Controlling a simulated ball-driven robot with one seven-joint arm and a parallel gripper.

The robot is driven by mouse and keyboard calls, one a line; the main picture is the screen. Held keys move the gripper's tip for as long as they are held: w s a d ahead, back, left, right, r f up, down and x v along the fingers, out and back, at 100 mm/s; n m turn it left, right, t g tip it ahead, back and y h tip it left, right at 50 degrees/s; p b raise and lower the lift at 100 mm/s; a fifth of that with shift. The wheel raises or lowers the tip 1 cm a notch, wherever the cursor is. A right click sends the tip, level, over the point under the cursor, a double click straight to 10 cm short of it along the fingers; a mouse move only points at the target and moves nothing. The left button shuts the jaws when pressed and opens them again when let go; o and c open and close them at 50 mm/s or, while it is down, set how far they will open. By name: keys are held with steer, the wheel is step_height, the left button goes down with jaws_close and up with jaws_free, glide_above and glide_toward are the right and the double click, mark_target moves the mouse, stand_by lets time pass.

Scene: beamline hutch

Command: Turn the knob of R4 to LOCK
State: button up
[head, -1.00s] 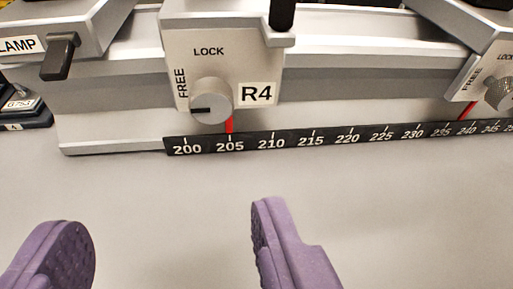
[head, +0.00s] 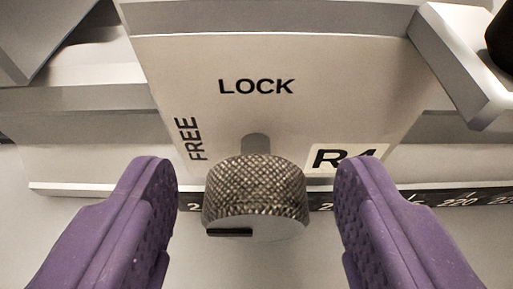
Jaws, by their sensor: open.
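The R4 carrier plate (head: 330,75) fills the upper middle of the head view. LOCK is printed at its top and FREE on its left side. The R4 label (head: 340,158) is partly hidden by my right finger. The knurled knob (head: 255,190) sticks out below the lettering. Its black mark lies on the left part of its front face and points left, toward the FREE side. My gripper (head: 255,200) is open, with one purple finger on each side of the knob. A gap shows between each finger and the knob.
The black scale strip (head: 455,200) runs behind the knob and fingers, mostly hidden. A grey ledge (head: 465,70) juts out at upper right, with a dark post (head: 502,40) at the edge. Another grey block (head: 45,35) stands at upper left.

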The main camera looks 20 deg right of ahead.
steer(key=shift+w, duration=0.1)
steer(key=c, duration=1)
steer(key=shift+c, duration=0.2)
steer(key=m+b, duration=0.1)
steer(key=m+y, duration=0.1)
steer(key=m+y+b, duration=0.1)
steer(key=shift+d+f+t+b, duration=0.25)
steer(key=shift+t+b, duration=0.05)
steer(key=shift+t, duration=0.1)
steer(key=m+b, duration=0.1)
steer(key=m+y+b, duration=0.1)
steer(key=m+t+y+b, duration=0.1)
steer(key=b, duration=0.1)
steer(key=shift+d+f, duration=0.2)
steer(key=shift+f, duration=0.05)
steer(key=m+b, duration=0.2)
steer(key=m+t+y+b, duration=0.1)
steer(key=m, duration=0.1)
steer(key=shift+s+d+f+t+b, duration=0.1)
steer(key=shift+s+f+t+b, duration=0.1)
steer(key=shift+t+b, duration=0.15)
steer(key=shift+m+t+y+b, duration=0.4)
steer(key=shift+m+t+b, duration=0.25)
steer(key=shift+m+b, duration=0.9)
steer(key=shift+m, duration=0.25)
